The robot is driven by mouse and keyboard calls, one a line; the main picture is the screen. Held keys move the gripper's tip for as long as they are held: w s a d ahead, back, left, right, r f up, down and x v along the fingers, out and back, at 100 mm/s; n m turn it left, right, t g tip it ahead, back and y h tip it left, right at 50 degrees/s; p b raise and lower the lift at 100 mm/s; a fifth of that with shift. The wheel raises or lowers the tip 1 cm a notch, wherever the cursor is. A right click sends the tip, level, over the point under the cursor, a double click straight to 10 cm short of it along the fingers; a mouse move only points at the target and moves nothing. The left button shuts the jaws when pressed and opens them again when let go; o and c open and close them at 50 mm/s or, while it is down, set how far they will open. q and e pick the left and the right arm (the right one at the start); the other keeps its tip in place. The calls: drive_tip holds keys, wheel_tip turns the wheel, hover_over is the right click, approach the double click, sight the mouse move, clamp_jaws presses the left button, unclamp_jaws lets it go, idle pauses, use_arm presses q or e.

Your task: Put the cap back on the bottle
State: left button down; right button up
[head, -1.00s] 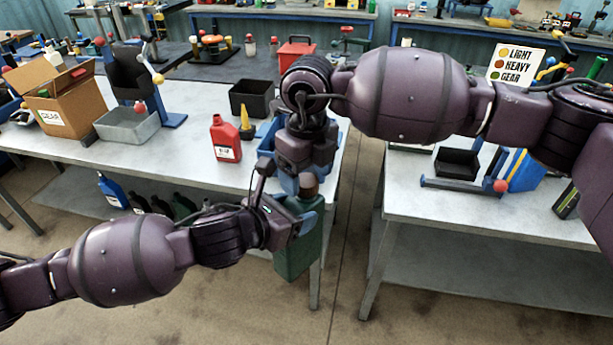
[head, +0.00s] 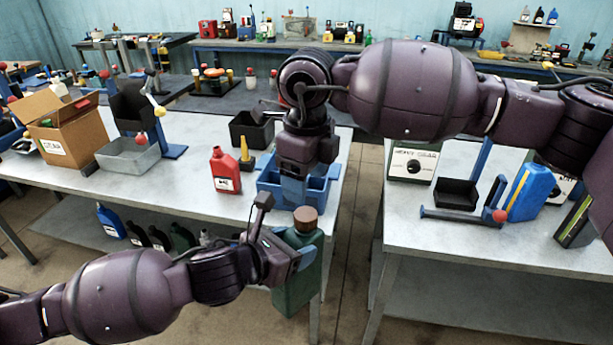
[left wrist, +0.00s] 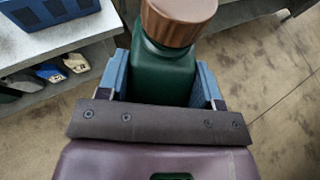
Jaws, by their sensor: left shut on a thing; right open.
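The green bottle (head: 298,275) is upright, held beyond the front edge of the left table. My left gripper (head: 297,255) is shut around its body; the left wrist view shows the bottle (left wrist: 160,75) between both fingers. The brown cap (head: 305,219) sits on top of the bottle and looks straight; it also shows in the left wrist view (left wrist: 178,20). How tightly it sits cannot be told. My right gripper (head: 300,180) is open, above and apart from the cap. Its fingers are hard to tell from the blue crate behind.
The blue crate (head: 330,182) stands at the left table's right end. A red jug (head: 225,172), a yellow funnel (head: 245,150) and a black bin (head: 250,130) are close to it. The right table (head: 480,240) has a clear front. An aisle separates the tables.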

sight(306, 213)
drive_tip(key=n, duration=0.4)
drive_tip(key=shift+s+r, duration=0.15)
drive_tip(key=shift+r, duration=0.1)
drive_tip(key=shift+n, duration=1.9)
drive_tip(key=shift+f, duration=0.1)
drive_tip(key=shift+s+f, duration=0.1)
drive_tip(key=shift+f, duration=3.8)
drive_tip(key=c, duration=0.9)
drive_tip(key=o, duration=1)
drive_tip(key=shift+o, duration=0.2)
wheel_tip(306, 213, up, 12)
